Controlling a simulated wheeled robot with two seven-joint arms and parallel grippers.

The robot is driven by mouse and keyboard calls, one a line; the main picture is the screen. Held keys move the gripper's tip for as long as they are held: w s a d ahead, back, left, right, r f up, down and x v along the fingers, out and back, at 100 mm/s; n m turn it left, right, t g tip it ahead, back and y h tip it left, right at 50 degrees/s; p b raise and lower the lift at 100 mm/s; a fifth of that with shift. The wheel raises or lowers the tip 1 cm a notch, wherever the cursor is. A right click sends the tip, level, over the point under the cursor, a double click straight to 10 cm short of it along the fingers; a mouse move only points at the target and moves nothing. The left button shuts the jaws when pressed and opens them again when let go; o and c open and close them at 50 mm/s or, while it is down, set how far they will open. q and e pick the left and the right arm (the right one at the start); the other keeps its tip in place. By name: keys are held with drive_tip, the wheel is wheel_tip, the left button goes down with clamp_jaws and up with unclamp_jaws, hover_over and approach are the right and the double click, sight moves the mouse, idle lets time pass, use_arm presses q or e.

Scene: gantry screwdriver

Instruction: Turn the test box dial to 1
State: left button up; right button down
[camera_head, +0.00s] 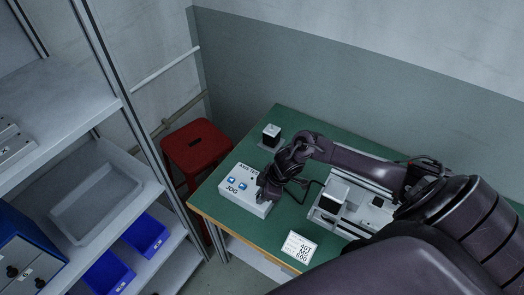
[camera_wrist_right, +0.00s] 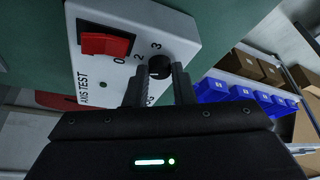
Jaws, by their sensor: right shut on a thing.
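The numerals 0, 2 and 3 are readable around the dial; I cannot make out the 1. My right gripper (camera_wrist_right: 160,76) is shut on the dial, one finger on each side. Its pointer direction is unclear. In the head view my right gripper (camera_head: 265,186) covers the dial. My left gripper is out of view.
A grey machine (camera_head: 345,203) and a white sign (camera_head: 299,246) are on the table (camera_head: 285,125). A small block device (camera_head: 271,135) stands at the back. A red stool (camera_head: 197,148) is beside the table. Shelving with blue bins (camera_head: 147,232) stands at the left.

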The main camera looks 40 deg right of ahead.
drive_tip(key=n+b, duration=0.1)
drive_tip(key=n+g+b, duration=0.1)
drive_tip(key=n, duration=0.1)
drive_tip(key=n+b, duration=0.1)
drive_tip(key=shift+w+d+f+n+y, duration=0.15)
drive_tip(key=shift+w+n+y, duration=0.15)
drive_tip(key=shift+y, duration=0.1)
drive_tip(key=shift+n+g+b, duration=0.9)
drive_tip(key=shift+n+b, duration=0.5)
drive_tip(key=shift+n, duration=0.3)
drive_tip(key=shift+r, duration=0.2)
drive_tip(key=c, duration=1.2)
unclamp_jaws()
drive_tip(key=shift+c, duration=0.2)
drive_tip(key=shift+d+r, duration=0.15)
drive_tip(key=shift+r, duration=0.25)
drive_tip(key=v, duration=0.6)
drive_tip(key=shift+d+r, duration=0.2)
drive_tip(key=shift+r, duration=0.15)
